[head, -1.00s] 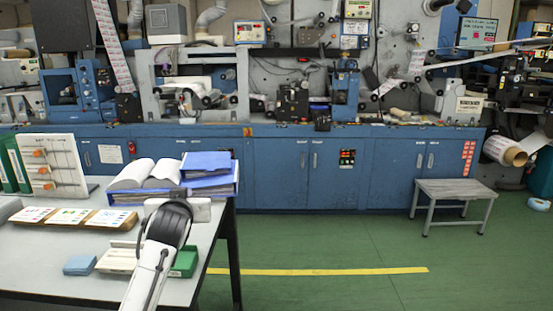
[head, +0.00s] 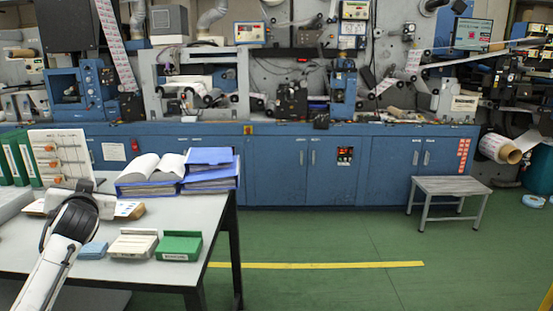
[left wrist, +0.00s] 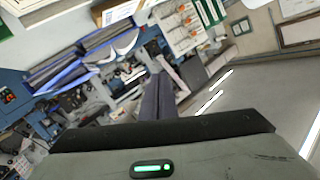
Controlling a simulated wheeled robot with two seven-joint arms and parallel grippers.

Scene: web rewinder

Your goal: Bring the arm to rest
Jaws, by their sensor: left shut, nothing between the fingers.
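My left arm (head: 52,262) reaches in from the lower left in the head view, above the left part of the white table (head: 150,237). Its left gripper (head: 85,187) is at the far end, in front of the white board with orange knobs, partly hidden by the wrist. In the left wrist view the left gripper's dark fingers (left wrist: 157,97) are together, with nothing between them. My right gripper is in neither view.
On the table stand a white board with orange knobs (head: 62,158), green binders (head: 18,160), blue files (head: 209,170), an open binder (head: 150,170), a beige tray (head: 133,244), a green box (head: 179,246) and a blue pad (head: 93,250). A grey stool (head: 450,186) stands on open floor.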

